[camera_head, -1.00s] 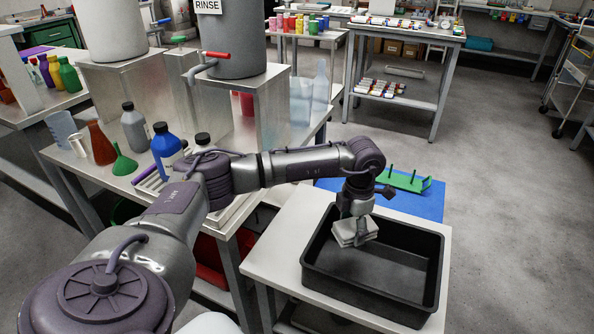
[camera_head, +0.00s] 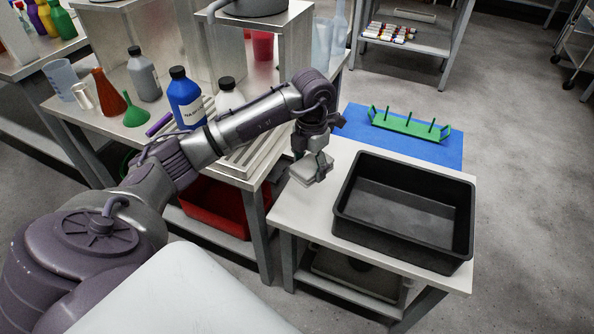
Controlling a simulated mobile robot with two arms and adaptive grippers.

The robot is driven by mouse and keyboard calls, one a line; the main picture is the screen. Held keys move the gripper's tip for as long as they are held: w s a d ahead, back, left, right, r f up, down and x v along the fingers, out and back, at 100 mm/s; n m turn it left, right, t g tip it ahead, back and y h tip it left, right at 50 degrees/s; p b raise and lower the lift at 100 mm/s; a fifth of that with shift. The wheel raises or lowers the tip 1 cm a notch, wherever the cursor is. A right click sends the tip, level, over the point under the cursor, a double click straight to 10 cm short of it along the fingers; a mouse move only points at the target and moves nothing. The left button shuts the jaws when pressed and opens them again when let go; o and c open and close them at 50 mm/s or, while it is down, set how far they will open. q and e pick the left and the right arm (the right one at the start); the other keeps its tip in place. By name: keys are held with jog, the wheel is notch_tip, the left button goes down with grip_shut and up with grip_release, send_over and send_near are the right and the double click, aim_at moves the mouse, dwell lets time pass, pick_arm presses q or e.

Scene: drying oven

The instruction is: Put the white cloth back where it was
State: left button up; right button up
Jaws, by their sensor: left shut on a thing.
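The white cloth (camera_head: 306,170) is a small folded pale pad. My left gripper (camera_head: 316,164) is shut on it and holds it at the left end of the white side table (camera_head: 310,215), left of the black tray. I cannot tell whether the cloth touches the table top or hangs just above it. The gripper hides part of the cloth. My right gripper is not in view.
An empty black tray (camera_head: 345,217) stands on the table's right part. A green pegged rack (camera_head: 410,126) stands on a blue mat (camera_head: 440,155) behind. A bench at left holds a blue bottle (camera_head: 185,100), a green funnel (camera_head: 134,115) and a ribbed metal rack (camera_head: 250,150).

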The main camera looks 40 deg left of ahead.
aim_at(308, 199)
pick_arm(q)
notch_tip(308, 199, down, 9)
jog(key=shift+f+b, duration=0.2)
jog(key=shift+b, duration=0.45)
jog(key=shift+f, duration=0.2)
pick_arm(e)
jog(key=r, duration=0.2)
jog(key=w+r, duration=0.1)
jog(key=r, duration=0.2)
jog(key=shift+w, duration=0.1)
pick_arm(q)
jog(key=shift+f, duration=0.1)
jog(key=o, duration=1)
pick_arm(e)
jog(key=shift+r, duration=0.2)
pick_arm(q)
notch_tip(308, 199, up, 12)
jog(key=shift+r+p, duration=0.15)
jog(key=shift+p, duration=0.7)
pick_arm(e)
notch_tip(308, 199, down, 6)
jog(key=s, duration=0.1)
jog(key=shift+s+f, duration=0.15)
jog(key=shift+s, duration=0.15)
